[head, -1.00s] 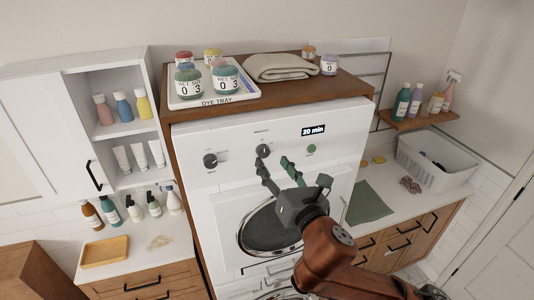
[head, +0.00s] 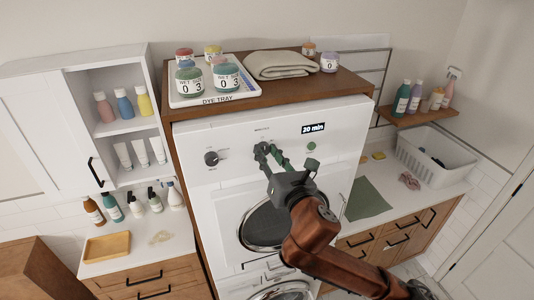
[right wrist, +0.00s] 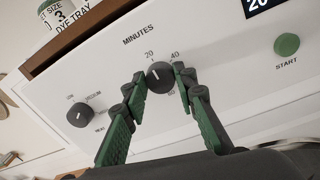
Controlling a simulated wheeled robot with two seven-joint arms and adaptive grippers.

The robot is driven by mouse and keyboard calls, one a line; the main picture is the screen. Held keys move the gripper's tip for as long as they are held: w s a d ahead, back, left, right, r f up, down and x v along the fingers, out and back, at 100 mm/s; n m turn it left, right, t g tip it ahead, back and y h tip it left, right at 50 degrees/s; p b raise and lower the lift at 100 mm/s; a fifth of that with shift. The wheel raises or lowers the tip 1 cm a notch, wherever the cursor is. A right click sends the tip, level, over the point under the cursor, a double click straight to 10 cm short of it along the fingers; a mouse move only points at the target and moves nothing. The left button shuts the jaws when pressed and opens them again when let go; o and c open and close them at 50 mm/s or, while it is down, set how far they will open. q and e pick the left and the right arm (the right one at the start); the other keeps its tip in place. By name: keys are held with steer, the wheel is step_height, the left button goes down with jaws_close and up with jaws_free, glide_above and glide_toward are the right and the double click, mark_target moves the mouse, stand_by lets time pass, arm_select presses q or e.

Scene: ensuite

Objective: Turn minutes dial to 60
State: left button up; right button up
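The minutes dial (right wrist: 160,76) is a dark round knob on the white washer's front panel. Its white mark points up and slightly left, near the printed 20. The display (head: 313,128) reads 20 min. My right gripper (right wrist: 160,73) is open, with its green fingers on either side of the dial. The fingertips are very close to the dial's sides; I cannot tell whether they touch it. In the head view my right gripper (head: 272,154) partly covers the dial. My left gripper is not in view.
Another dark dial (right wrist: 79,114) sits to the left on the panel. A green start button (right wrist: 287,44) is to the right. The dye tray (head: 222,99) with jars and a folded towel (head: 280,65) lie on the wooden top above.

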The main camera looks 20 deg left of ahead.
steer(key=c, duration=0.5)
steer(key=shift+m, duration=0.4)
steer(key=m, duration=0.4)
steer(key=shift+f+m, duration=0.1)
steer(key=shift+m, duration=0.3)
steer(key=m, duration=0.6)
steer(key=shift+f+m+t, duration=0.15)
steer(key=shift+m+t, duration=0.25)
steer(key=m, duration=0.6)
steer(key=shift+f+m+t, duration=0.1)
steer(key=shift+m+t, duration=0.2)
steer(key=m+h, duration=0.1)
steer(key=m, duration=0.4)
steer(key=shift+a+f+m+p, duration=0.1)
steer(key=shift+m+p, duration=0.3)
